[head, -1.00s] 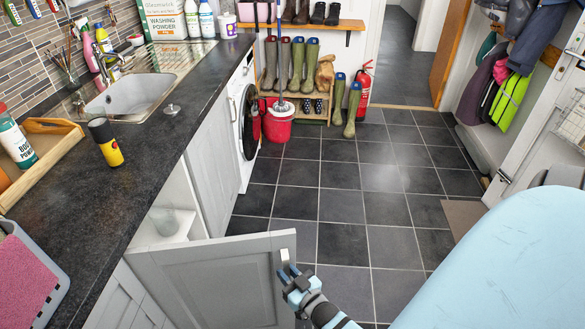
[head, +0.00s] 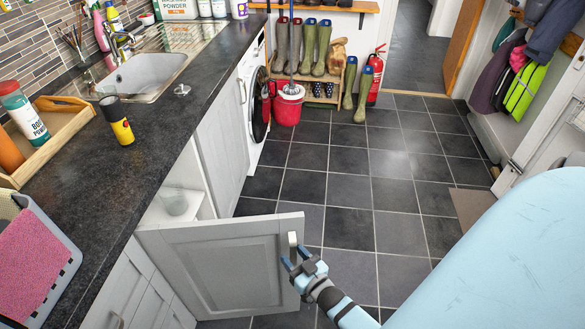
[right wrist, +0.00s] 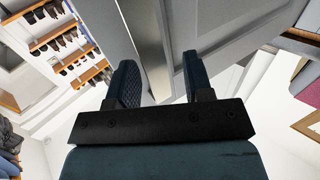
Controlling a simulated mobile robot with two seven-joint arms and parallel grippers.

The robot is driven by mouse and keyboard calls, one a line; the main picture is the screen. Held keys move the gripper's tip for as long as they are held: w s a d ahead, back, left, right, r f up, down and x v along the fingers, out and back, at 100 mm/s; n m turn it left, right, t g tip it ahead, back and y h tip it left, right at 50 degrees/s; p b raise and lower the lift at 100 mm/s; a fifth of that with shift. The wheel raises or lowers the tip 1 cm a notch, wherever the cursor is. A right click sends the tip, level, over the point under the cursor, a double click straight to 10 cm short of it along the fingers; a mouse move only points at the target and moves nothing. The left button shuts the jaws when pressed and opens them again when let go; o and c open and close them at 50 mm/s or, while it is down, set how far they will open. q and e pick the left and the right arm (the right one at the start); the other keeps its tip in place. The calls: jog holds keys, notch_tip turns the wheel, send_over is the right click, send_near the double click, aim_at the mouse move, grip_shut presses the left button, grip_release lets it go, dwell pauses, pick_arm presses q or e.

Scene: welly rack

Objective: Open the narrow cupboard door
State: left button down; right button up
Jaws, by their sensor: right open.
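The narrow cupboard door (head: 225,265) is a grey panelled door below the worktop. It stands swung well out from the cupboard front, and the white inside (head: 190,188) shows behind it with a clear glass-like vessel (head: 173,201) on a shelf. My right gripper (head: 289,260) is open at the lower end of the handle. In the right wrist view its two dark fingers (right wrist: 160,80) are apart, with a grey strip behind or between them; contact cannot be told. My left gripper is not in view.
The dark worktop (head: 110,175) runs along the left, with a yellow and black torch-like item (head: 119,125) and a grey basket (head: 60,250). A red bucket (head: 289,104) and welly rack stand at the back. The tiled floor (head: 350,190) beyond the door is clear.

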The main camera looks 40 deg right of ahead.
jog(key=s, duration=1.3)
jog(key=shift+s+a, duration=0.15)
jog(key=shift+a, duration=0.3)
